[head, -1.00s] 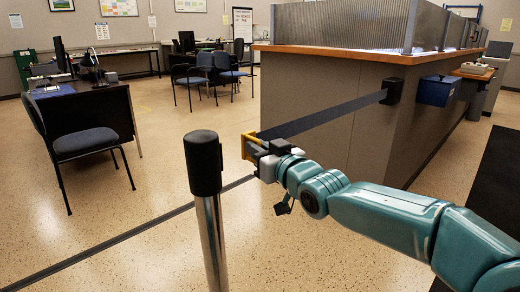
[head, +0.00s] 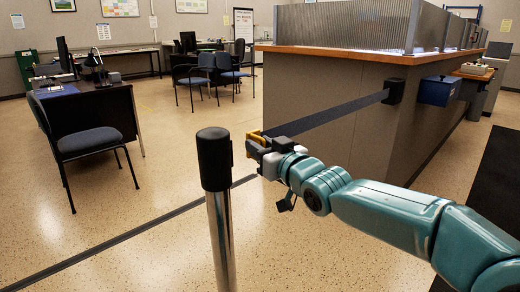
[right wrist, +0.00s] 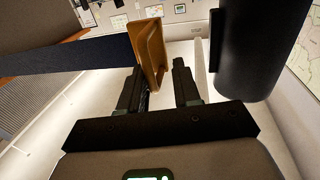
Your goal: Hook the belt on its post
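The black-topped post (head: 214,160) with a metal shaft stands upright at the centre-left of the head view. Its dark head (right wrist: 255,45) shows large in the right wrist view, right of the fingers. The dark belt (head: 325,113) runs taut from a wall unit (head: 394,91) to a yellow end clip (head: 256,137). My right gripper (head: 258,146) is at the clip, just right of the post head, with a small gap. My left gripper is not in view.
A counter (head: 330,125) with a wooden top stands behind the belt. A blue box (head: 437,91) hangs on its side. A chair (head: 88,140) and desk (head: 100,105) stand at the left. The floor around the post is clear.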

